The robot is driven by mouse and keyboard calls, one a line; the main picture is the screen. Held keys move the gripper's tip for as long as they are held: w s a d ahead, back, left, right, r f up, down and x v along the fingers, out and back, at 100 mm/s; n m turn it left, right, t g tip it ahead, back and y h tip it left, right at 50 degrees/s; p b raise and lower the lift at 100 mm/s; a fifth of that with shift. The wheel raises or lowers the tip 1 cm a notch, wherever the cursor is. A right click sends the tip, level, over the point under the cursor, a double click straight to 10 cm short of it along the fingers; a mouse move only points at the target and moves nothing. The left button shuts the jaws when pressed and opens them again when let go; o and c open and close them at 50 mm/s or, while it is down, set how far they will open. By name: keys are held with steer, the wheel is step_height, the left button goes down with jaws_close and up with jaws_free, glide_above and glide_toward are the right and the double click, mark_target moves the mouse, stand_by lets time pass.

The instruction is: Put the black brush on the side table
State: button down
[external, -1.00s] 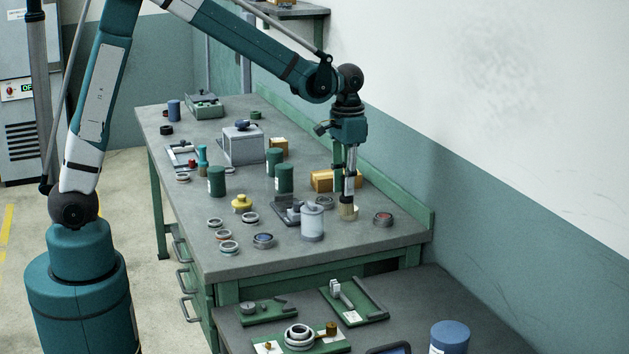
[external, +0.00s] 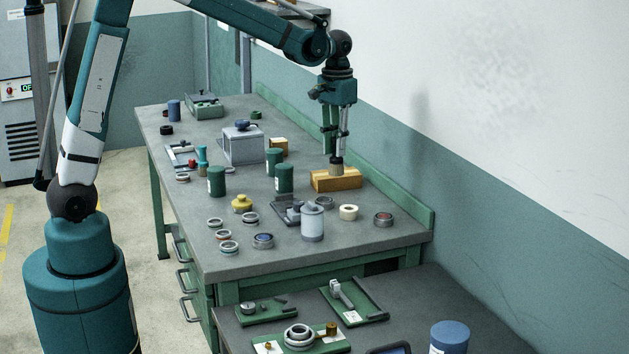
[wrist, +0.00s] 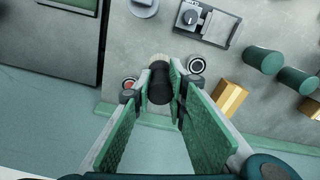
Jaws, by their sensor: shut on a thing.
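My gripper (external: 337,150) is shut on the black brush (wrist: 160,83) and holds it upright, bristles down. The dark body of the brush lies between the fingertips in the wrist view. Its tan bristles (external: 337,170) show in the external view, in front of the yellow box (external: 345,181) in that picture. I cannot tell exactly how high the brush hangs over the workbench (external: 385,245). The side table (external: 425,300) appears to be the separate grey top in the foreground, with trays on it.
A cream ring (external: 348,212), a red-centred ring (external: 383,219) and a grey can (external: 312,222) stand near the brush. Green cylinders (external: 285,178) stand to the left. The side table bears green trays (external: 353,300) and a blue-lidded jar (external: 449,337), with bare space between them.

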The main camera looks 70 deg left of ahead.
steer(key=s+a+n+p, duration=0.2)
steer(key=a+n+p, duration=0.15)
steer(key=a, duration=1.25)
steer(key=s+a+n+p, duration=0.2)
steer(key=a+n, duration=0.2)
steer(key=a, duration=1.1)
steer(key=s+a+n+p, duration=0.1)
steer(key=s+a+n, duration=0.3)
steer(key=a, duration=0.6)
steer(key=s+a+n+p, duration=0.1)
steer(key=s+a+p, duration=0.1)
steer(key=s+a, duration=0.55)
steer(key=shift+w+a+f, duration=0.25)
steer(key=shift+w+f, duration=0.05)
steer(key=shift+f, duration=0.6)
steer(key=shift+w+a+f, duration=0.2)
steer(key=shift+w+f, duration=0.05)
steer(key=shift+f, duration=0.65)
steer(key=shift+w+a+f, duration=0.25)
steer(key=shift+w+f, duration=0.05)
steer(key=shift+f, duration=0.6)
steer(key=shift+f, duration=0.1)
step_height(320, 180, down, 6)
steer(key=shift+f, duration=1.9)
